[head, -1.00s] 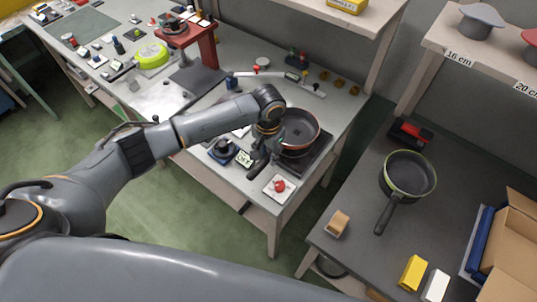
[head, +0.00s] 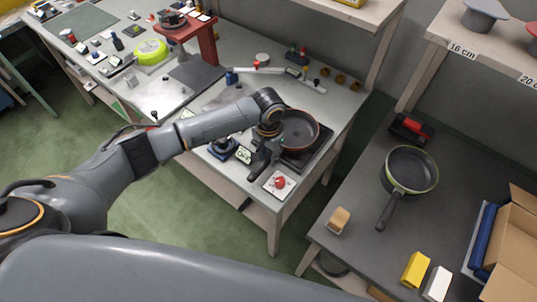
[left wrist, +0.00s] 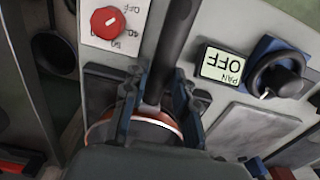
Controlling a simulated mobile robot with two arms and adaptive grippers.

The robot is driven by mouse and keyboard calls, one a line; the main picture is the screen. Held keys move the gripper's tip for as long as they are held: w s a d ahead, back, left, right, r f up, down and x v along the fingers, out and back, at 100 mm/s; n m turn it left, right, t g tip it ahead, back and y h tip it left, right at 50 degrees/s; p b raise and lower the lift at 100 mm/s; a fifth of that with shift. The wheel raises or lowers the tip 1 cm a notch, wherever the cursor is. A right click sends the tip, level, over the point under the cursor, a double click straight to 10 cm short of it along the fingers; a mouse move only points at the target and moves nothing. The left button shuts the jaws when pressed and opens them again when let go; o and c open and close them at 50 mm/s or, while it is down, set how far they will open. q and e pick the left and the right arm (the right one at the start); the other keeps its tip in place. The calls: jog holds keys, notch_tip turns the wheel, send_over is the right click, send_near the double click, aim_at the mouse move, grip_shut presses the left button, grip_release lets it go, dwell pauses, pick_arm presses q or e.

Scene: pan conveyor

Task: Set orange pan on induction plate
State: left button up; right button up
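The orange-rimmed dark pan (head: 299,131) is over the dark induction plate (head: 311,160) on the middle bench; I cannot tell whether its base rests flat. The orange rim (left wrist: 150,122) also shows in the left wrist view, mostly hidden by my gripper body. My left gripper (head: 262,167) is at the pan's handle (left wrist: 169,55). Its two fingers stand on either side of the handle with gaps visible, so it looks open around it. A display (left wrist: 224,65) beside the handle reads "PAN OFF". My right gripper is not in view.
A red knob (head: 280,182) on a white plate sits at the bench's front corner. A dark blue device (head: 222,148) stands left of the gripper. A green-rimmed pan (head: 410,170) lies on the right table. Open floor separates the tables.

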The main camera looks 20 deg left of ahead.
pick_arm(q)
jog(key=o, duration=0.3)
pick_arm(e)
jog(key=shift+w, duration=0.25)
